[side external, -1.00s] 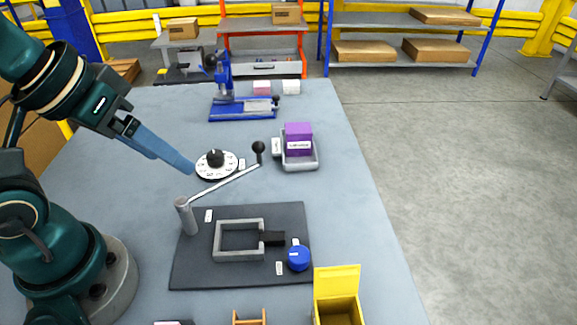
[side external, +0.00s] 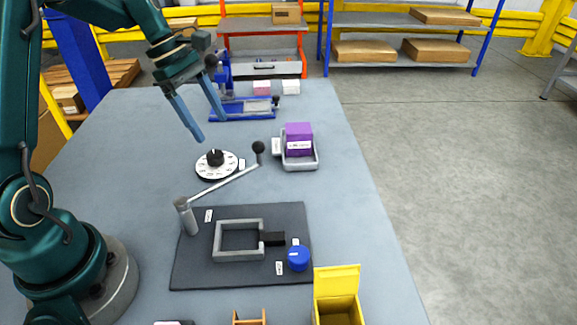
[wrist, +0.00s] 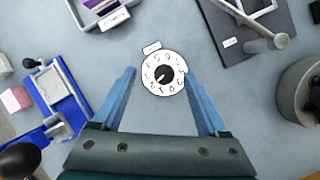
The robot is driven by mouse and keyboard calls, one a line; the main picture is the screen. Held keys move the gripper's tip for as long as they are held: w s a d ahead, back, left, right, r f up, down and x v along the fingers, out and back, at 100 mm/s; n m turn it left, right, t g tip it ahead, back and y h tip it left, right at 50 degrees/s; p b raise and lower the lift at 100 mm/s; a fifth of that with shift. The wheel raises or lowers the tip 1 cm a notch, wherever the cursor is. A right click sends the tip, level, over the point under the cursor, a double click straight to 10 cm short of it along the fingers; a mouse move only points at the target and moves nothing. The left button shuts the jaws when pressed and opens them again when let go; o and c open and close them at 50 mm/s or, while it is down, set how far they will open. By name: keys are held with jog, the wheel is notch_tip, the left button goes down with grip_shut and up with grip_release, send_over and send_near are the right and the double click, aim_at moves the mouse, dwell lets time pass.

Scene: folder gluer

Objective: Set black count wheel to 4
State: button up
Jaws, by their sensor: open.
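The black count wheel (side external: 215,157) is a small black knob at the centre of a white numbered dial (side external: 203,172) lying on the table. In the wrist view the black knob (wrist: 165,74) and the white dial (wrist: 153,86) show between my fingers, beyond their tips. The digits are too small to read surely, so I cannot tell the setting. My gripper (side external: 212,127) has its two blue fingers spread and empty, above and behind the dial. In the wrist view my gripper (wrist: 159,72) is open too, with a finger on each side of the dial.
A metal lever with a black ball (side external: 258,147) reaches close to the dial's right front. A purple box in a grey tray (side external: 300,165) stands right. A blue press (side external: 243,110) is behind. A dark plate (side external: 200,265) with a grey frame lies in front.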

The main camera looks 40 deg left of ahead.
aim_at(214, 154)
jog(key=f, duration=0.1)
jog(key=a+f, duration=0.1)
jog(key=s+f+n, duration=0.1)
jog(key=shift+a+f+h, duration=0.15)
jog(key=shift+a+h, duration=0.15)
jog(key=shift+a, duration=0.1)
jog(key=shift+x, duration=2.25)
grip_shut()
